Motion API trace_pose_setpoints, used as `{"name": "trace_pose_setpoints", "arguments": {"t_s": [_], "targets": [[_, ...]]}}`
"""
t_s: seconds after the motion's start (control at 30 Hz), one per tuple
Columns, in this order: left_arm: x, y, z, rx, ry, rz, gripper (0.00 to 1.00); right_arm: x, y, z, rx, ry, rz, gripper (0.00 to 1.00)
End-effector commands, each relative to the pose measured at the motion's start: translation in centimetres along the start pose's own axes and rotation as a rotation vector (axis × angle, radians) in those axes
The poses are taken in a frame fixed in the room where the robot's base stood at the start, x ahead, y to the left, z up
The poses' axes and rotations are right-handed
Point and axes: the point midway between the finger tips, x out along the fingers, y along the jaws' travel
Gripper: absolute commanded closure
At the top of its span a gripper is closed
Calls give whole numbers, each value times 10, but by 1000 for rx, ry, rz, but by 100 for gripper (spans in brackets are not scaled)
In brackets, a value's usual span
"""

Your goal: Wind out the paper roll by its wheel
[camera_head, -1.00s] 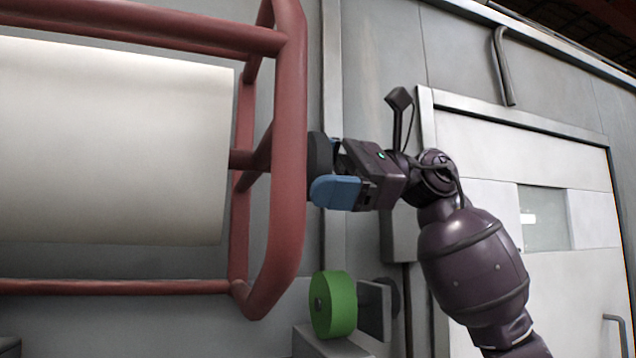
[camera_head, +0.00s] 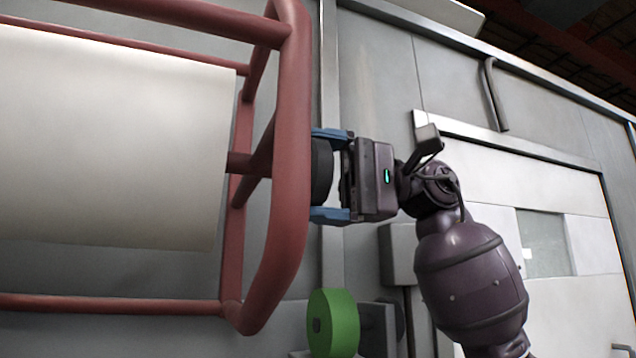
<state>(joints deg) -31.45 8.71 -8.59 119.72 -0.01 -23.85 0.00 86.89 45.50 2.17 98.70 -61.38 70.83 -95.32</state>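A wide white paper roll (camera_head: 110,140) fills the left of the view, held in a red tubular frame (camera_head: 290,170). A dark round wheel (camera_head: 321,172) sits just outside the right side of the frame, in line with the roll's axle. My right gripper (camera_head: 329,174) reaches in from the right, with one blue finger above the wheel and one below, close against its rim. It appears shut on the wheel. The wheel's left side is partly hidden by the frame. My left gripper is out of view.
A green disc (camera_head: 333,322) on a bracket stands below the wheel. A grey box (camera_head: 398,253) is on the wall behind my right arm. A white door (camera_head: 545,185) with a small window and a bent pipe (camera_head: 493,95) are at the right.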

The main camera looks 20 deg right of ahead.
Motion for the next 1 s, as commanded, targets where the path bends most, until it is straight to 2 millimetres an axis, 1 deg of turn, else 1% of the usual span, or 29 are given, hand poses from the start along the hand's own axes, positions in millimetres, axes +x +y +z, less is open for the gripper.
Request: {"name": "trace_pose_setpoints", "arguments": {"t_s": [0.23, 0.67, 0.7, 0.77, 1.0], "targets": [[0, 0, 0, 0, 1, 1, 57, 0, 1, 0, -57, 0, 1, 54], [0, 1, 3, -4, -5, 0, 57, 0, 0, 0, -72, 0, 1, 54], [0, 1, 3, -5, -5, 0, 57, 0, 0, 0, -73, 1, 2, 10], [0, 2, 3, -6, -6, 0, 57, 0, 0, 0, -72, 0, 1, 1], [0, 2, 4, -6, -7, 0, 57, -1, 0, 0, -68, 0, 0, 0]]}}
